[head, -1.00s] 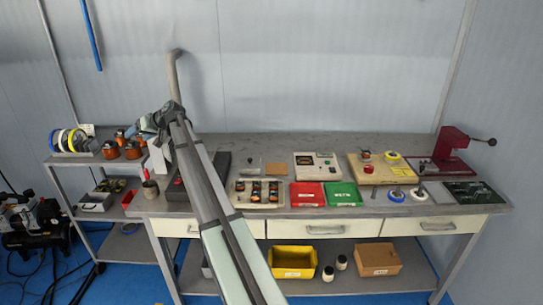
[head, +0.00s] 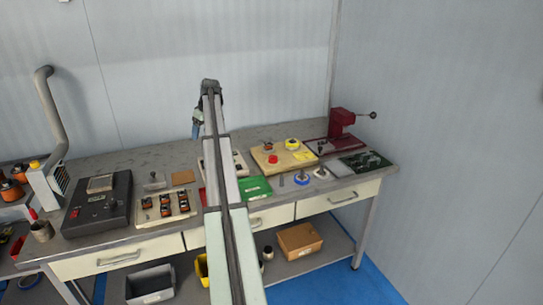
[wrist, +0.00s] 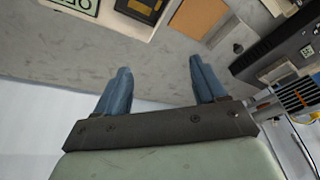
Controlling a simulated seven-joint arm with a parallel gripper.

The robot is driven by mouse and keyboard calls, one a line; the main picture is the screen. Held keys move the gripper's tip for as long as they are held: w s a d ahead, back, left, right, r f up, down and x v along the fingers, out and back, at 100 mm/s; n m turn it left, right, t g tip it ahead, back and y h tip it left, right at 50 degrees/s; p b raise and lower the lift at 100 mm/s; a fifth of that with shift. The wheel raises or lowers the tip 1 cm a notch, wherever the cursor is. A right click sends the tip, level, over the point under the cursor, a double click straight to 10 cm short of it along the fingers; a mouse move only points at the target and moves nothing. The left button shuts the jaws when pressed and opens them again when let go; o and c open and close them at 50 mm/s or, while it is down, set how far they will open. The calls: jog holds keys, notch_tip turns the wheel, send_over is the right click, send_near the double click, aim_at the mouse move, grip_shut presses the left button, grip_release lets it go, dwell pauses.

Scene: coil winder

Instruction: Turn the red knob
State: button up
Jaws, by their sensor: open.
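A small red knob (head: 273,159) stands on the pale wooden board (head: 295,165) at the right of the bench. Its fine shape is too small to tell. My gripper (head: 196,130) is left of the board in the head view, raised near the back of the bench. In the wrist view my gripper (wrist: 160,65) has its two blue fingers wide apart with nothing between them. The knob is not in the wrist view. My arm hides part of the middle of the bench.
A copper coil (head: 267,147) and a yellow spool (head: 292,143) sit on the board beside the knob. A dark red press (head: 341,124) stands behind it to the right. A green tray (head: 255,188) and blue-rimmed spools (head: 302,179) lie in front.

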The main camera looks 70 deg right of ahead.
jog(key=s+d+g, duration=0.2)
jog(key=s+d, duration=0.8)
jog(key=s, duration=0.6)
jog(key=m+g, duration=0.1)
send_near(273, 157)
jog(key=f, duration=0.8)
jog(key=shift+w+a+f, duration=0.1)
jog(key=shift+w+f, duration=0.2)
jog(key=shift+f, duration=0.05)
jog(key=shift+c, duration=0.3)
jog(key=c, duration=1)
jog(key=shift+m, duration=0.3)
